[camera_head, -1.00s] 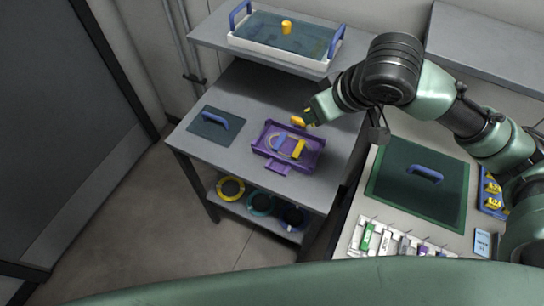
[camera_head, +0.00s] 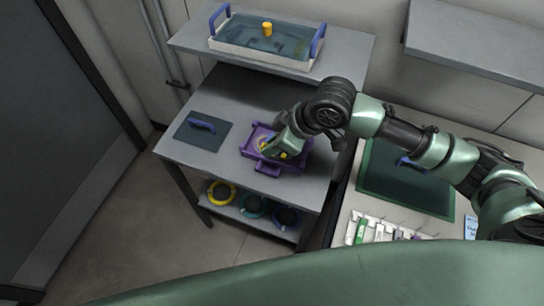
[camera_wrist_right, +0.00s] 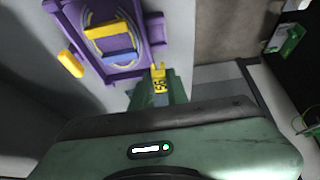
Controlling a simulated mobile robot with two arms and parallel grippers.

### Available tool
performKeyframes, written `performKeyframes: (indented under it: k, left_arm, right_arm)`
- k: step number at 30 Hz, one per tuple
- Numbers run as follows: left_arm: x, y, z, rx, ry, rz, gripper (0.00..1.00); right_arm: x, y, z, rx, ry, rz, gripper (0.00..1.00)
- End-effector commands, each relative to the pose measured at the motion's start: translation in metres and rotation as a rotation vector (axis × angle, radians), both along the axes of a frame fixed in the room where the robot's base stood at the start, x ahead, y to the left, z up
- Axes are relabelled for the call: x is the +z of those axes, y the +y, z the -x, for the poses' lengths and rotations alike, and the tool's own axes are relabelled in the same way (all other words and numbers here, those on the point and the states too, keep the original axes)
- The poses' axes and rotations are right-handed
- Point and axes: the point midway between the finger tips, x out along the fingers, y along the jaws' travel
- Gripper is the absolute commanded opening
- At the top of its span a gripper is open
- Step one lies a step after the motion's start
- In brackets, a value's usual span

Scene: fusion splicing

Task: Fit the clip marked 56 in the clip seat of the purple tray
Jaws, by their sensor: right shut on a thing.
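The purple tray (camera_head: 250,155) lies on the grey cart. It also shows in the wrist view (camera_wrist_right: 155,30), holding a blue piece (camera_wrist_right: 118,54), a yellow bar (camera_wrist_right: 106,29) and a pale fibre loop. My right gripper (camera_head: 278,147) is over the tray and hides part of it. In the wrist view my right gripper (camera_wrist_right: 162,84) is shut on a yellow clip (camera_wrist_right: 159,77), whose small number looks like 56. The clip is near the tray's edge; whether it touches the tray I cannot tell. The clip seat is not clearly distinguishable. My left gripper is not in view.
A dark mat with a blue handle (camera_head: 202,124) lies left of the tray. A white bin (camera_head: 258,50) stands on the shelf behind. Several coloured rings (camera_head: 221,193) sit on the lower shelf. Another yellow piece (camera_wrist_right: 70,64) is at the tray's side.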

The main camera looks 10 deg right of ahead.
Motion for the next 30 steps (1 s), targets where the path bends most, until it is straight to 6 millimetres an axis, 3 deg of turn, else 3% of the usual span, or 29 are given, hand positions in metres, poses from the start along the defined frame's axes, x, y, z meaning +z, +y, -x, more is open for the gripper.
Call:
performKeyframes:
  k: [15, 30]
  left_arm:
    - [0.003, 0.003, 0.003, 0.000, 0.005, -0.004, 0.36]
    - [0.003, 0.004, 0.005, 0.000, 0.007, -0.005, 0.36]
  right_arm:
    - [-0.060, 0.000, 0.000, 0.000, 0.001, -0.001, 0.00]
    - [-0.067, 0.000, 0.000, 0.000, 0.000, 0.000, 0.00]
